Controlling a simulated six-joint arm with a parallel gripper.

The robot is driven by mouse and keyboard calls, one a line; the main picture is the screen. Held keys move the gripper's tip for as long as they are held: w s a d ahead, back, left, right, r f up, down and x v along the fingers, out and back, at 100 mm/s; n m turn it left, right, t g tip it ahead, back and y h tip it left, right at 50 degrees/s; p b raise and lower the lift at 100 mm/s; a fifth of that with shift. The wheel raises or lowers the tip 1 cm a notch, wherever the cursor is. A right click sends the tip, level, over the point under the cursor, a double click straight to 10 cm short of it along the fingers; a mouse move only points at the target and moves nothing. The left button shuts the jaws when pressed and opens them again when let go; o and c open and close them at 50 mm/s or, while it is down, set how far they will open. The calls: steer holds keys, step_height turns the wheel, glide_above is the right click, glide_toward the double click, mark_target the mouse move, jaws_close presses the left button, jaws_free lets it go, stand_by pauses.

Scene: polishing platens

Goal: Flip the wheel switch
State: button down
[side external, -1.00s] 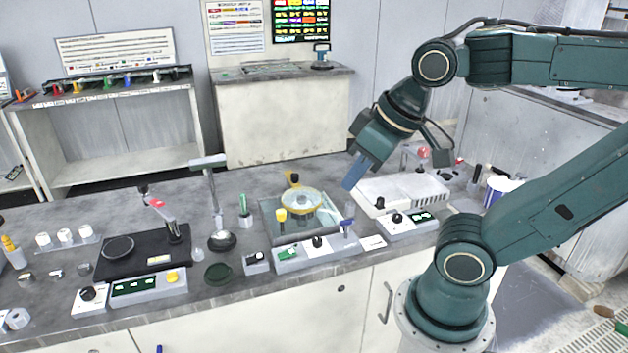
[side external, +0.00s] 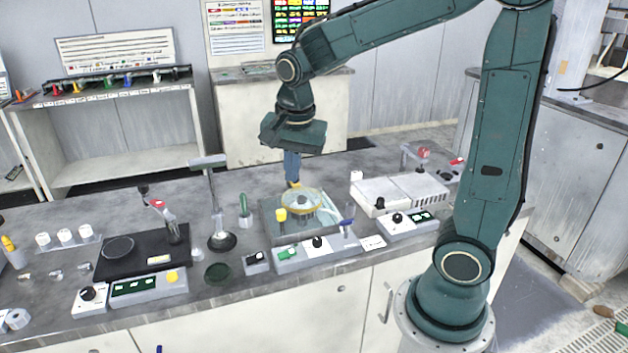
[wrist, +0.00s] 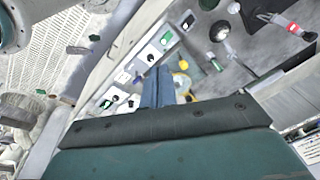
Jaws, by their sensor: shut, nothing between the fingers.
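My gripper (side external: 293,182) points straight down, its blue fingers shut with nothing between them. In the side view its tips are at the back edge of the yellow-rimmed round wheel (side external: 302,201); I cannot tell whether they touch. In front of the wheel is a grey control panel (side external: 330,252) with a green switch (side external: 288,252) and a black knob (side external: 317,242). A small box with a black rocker (side external: 255,257) stands just left of it. No readable label shows which one is the wheel switch. In the wrist view, the fingers (wrist: 157,85) partly cover the wheel, beside the panel (wrist: 158,45).
A black platen unit (side external: 130,255) with its own panel stands at left. A tall lamp-like stand (side external: 214,200) rises left of the wheel. A white unit (side external: 400,193) with a knob panel is at right. Upright pens (side external: 347,224) stand right of the wheel.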

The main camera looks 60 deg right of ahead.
steer(key=w+d+f+m+g, duration=0.2)
steer(key=w+d+f+m, duration=0.1)
steer(key=w+f+m, duration=0.25)
steer(key=m+g, duration=0.1)
steer(key=m, duration=0.5)
glide_above(293, 251)
steer(key=w+a, duration=0.3)
step_height(293, 251, down, 8)
steer(key=shift+s+d, duration=0.15)
steer(key=shift+d, duration=0.1)
steer(key=shift+f, duration=0.15)
steer(key=f, duration=0.4)
steer(key=s+d+f, duration=0.1)
steer(key=f, duration=0.4)
steer(key=s+d+f, duration=0.1)
steer(key=f, duration=0.3)
steer(key=shift+f, duration=0.3)
